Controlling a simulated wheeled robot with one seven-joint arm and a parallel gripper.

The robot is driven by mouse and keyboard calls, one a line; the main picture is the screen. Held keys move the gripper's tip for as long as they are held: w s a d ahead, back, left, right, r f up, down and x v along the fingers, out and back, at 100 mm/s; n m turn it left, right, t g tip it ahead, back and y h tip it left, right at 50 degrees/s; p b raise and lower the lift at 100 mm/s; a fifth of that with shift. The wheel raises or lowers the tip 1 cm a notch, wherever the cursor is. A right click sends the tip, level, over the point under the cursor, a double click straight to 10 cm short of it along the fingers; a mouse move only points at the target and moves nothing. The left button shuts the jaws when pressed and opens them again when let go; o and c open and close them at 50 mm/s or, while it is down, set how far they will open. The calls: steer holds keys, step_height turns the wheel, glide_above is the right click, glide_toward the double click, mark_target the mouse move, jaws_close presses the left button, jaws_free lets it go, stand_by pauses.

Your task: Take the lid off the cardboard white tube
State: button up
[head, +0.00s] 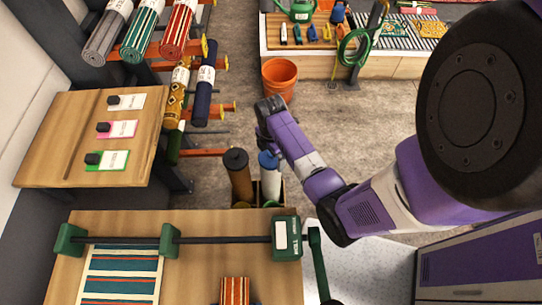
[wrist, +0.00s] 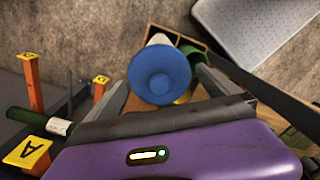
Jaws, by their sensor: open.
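The white cardboard tube (head: 271,187) stands upright in a box beyond the workbench, with a blue lid (head: 269,160) on its top. In the wrist view the round blue lid (wrist: 160,75) faces the camera, and a bit of the white tube (wrist: 158,40) shows behind it. My gripper (head: 263,138) is open and empty, close to the lid in the head view. In the wrist view the fingers of my gripper (wrist: 165,82) lie on either side of the lid. I cannot tell whether they touch it.
A brown tube (head: 240,186) with a dark lid stands just left of the white one in the box (head: 283,193). The workbench (head: 205,224) with a green-ended bar is in front. Rolled rugs on a rack (head: 215,107) are at left. An orange bucket (head: 279,77) stands behind.

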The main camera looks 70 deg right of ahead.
steer(key=shift+f, duration=0.25)
steer(key=c, duration=1.2)
steer(key=shift+o, duration=0.2)
steer(key=shift+r, duration=0.1)
